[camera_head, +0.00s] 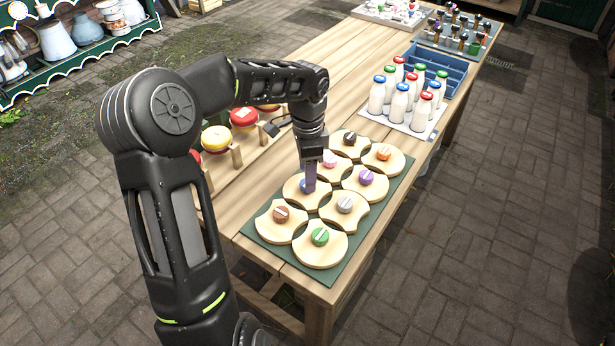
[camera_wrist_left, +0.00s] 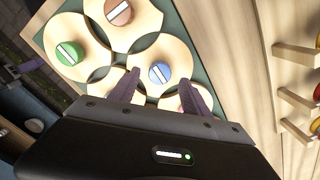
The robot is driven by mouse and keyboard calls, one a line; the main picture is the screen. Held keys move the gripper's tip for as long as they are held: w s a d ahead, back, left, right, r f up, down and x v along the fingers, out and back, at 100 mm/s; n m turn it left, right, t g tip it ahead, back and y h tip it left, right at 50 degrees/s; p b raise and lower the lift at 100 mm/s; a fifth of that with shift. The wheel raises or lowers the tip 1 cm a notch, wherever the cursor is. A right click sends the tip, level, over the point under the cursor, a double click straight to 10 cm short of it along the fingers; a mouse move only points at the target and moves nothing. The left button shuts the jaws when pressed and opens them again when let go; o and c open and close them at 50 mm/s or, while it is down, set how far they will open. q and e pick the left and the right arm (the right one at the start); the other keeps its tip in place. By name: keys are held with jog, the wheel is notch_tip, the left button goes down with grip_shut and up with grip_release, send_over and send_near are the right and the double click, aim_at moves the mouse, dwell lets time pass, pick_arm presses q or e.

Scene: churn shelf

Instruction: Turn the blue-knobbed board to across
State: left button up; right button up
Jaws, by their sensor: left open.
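The blue-knobbed board (camera_head: 287,193) is a pale wooden piece in the left column of a set of boards on a dark green mat. My left gripper (camera_head: 310,184) points down over it and partly hides its blue knob. In the left wrist view the blue knob (camera_wrist_left: 160,73) has a white slanting stripe and shows between the two purple fingers of the open left gripper (camera_wrist_left: 161,80). Whether the fingers touch the knob cannot be told.
Neighbouring boards carry brown (camera_head: 281,214), green (camera_head: 320,237), grey (camera_head: 345,204), purple (camera_head: 366,177) and other knobs, close around the blue one. Red and yellow round things (camera_head: 216,138) stand at the table's left edge. Capped bottles (camera_head: 399,103) stand farther back.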

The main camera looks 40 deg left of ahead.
pick_arm(q)
jog(key=shift+f, duration=1.35)
grip_shut()
